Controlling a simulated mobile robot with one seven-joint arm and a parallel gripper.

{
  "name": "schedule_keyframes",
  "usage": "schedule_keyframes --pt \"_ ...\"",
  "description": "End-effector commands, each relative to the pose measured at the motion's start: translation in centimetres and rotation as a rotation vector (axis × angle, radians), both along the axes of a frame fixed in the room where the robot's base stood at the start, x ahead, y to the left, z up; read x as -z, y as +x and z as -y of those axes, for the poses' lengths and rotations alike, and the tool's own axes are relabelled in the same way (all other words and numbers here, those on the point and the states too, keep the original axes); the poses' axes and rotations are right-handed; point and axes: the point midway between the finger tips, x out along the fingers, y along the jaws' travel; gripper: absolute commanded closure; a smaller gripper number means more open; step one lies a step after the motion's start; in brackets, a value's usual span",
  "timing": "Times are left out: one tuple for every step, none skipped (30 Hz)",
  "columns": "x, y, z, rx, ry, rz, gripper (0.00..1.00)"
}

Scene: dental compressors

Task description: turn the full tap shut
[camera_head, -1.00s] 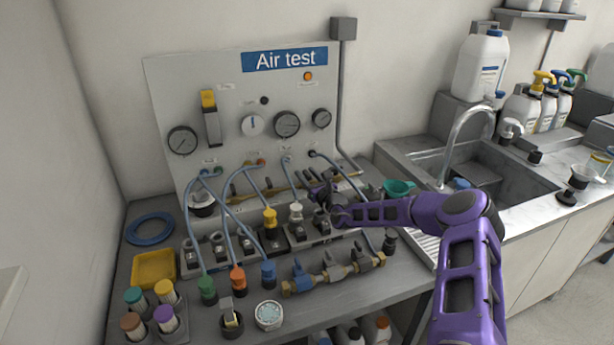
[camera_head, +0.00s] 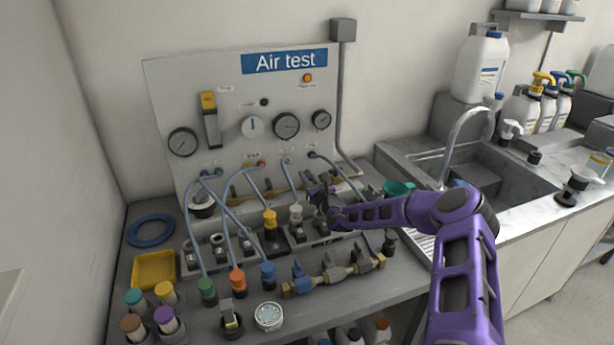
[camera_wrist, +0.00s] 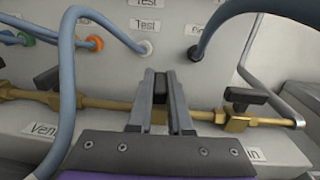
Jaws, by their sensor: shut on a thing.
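My gripper (camera_wrist: 161,88) is shut on a dark tap handle (camera_wrist: 160,86) in the wrist view. The handle stands between the two fingers and points up across the brass pipe (camera_wrist: 108,103) in the picture. The brass body of this tap shows only partly behind the fingers, and any label under it is hidden by my gripper. In the head view my gripper (camera_head: 322,194) is at the right part of the pipe, low in front of the panel, and its fingertips are too small to make out clearly.
Another tap (camera_wrist: 240,108) with a dark handle sits close on the right. A blue-grey hose (camera_wrist: 66,90) loops close on the left, and a dark hose (camera_wrist: 222,22) hangs above right. A row of fittings (camera_head: 270,222) and a valve assembly (camera_head: 335,273) stand in front.

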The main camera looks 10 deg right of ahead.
Motion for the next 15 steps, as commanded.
schedule_keyframes --pt "-0.34 0.02 -0.30 0.014 0.002 0.003 1.00" --pt "-0.31 0.01 -0.30 0.025 0.002 0.002 1.00" --pt "-0.28 0.01 -0.29 0.039 0.001 0.002 1.00" --pt "-0.22 -0.01 -0.28 0.048 0.000 0.000 1.00" --pt "-0.18 -0.02 -0.24 0.056 0.000 0.000 1.00" --pt "-0.16 -0.02 -0.17 0.065 -0.001 -0.001 1.00" --pt "-0.13 -0.04 -0.13 0.070 -0.001 -0.001 1.00" --pt "-0.11 -0.04 -0.11 0.072 -0.002 -0.001 1.00" --pt "-0.09 -0.04 -0.08 0.075 -0.002 -0.002 1.00" --pt "-0.07 -0.04 -0.07 0.076 -0.002 -0.002 1.00" --pt "-0.06 -0.04 -0.06 0.076 -0.002 -0.002 1.00" --pt "-0.06 -0.03 -0.05 0.076 -0.002 -0.002 1.00" --pt "-0.05 -0.03 -0.05 0.075 -0.002 -0.002 1.00" --pt "-0.05 -0.03 -0.05 0.075 -0.002 -0.002 1.00" --pt "-0.05 -0.04 -0.06 0.075 -0.002 -0.002 1.00"
